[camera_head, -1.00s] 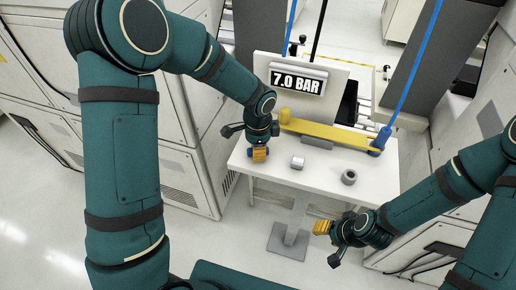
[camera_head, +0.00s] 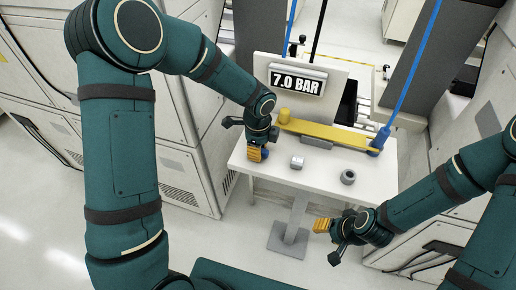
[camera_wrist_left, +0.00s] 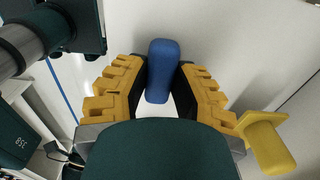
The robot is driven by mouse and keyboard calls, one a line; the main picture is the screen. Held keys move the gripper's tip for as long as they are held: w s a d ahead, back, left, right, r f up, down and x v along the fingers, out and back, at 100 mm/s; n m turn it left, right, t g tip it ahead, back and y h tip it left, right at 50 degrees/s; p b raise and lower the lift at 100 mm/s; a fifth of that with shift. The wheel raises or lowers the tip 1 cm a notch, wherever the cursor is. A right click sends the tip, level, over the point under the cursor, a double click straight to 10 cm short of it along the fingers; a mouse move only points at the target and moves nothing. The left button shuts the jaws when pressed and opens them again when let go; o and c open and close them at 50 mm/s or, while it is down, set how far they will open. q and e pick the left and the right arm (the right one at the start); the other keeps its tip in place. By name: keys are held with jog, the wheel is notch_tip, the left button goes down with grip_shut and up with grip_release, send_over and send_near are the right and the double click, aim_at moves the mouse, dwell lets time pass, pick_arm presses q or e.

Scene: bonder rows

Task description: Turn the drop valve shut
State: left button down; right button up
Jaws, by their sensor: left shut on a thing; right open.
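A blue rounded handle (camera_wrist_left: 163,68), which I take to be the drop valve's, stands between the yellow fingers of my left gripper (camera_wrist_left: 158,88) in the left wrist view. The gripper is shut on it. In the head view my left gripper (camera_head: 257,153) is at the left edge of the white bench, and only a bit of blue (camera_head: 265,153) shows beside its fingers; the rest of the valve is hidden. My right gripper (camera_head: 328,240) is open and empty, in front of the bench and apart from it.
A yellow bar (camera_head: 335,135) runs across the white bench (camera_head: 325,175) to a blue fitting (camera_head: 380,139). A yellow knob (camera_wrist_left: 265,145) is close by my left gripper. A panel (camera_head: 298,81) reads 7.0 BAR.

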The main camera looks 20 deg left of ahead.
pick_arm(q)
jog(key=shift+s+f, duration=0.1)
jog(key=c, duration=0.7)
grip_release()
jog(key=shift+c, duration=0.2)
jog(key=shift+r, duration=0.45)
notch_tip(320, 180, up, 11)
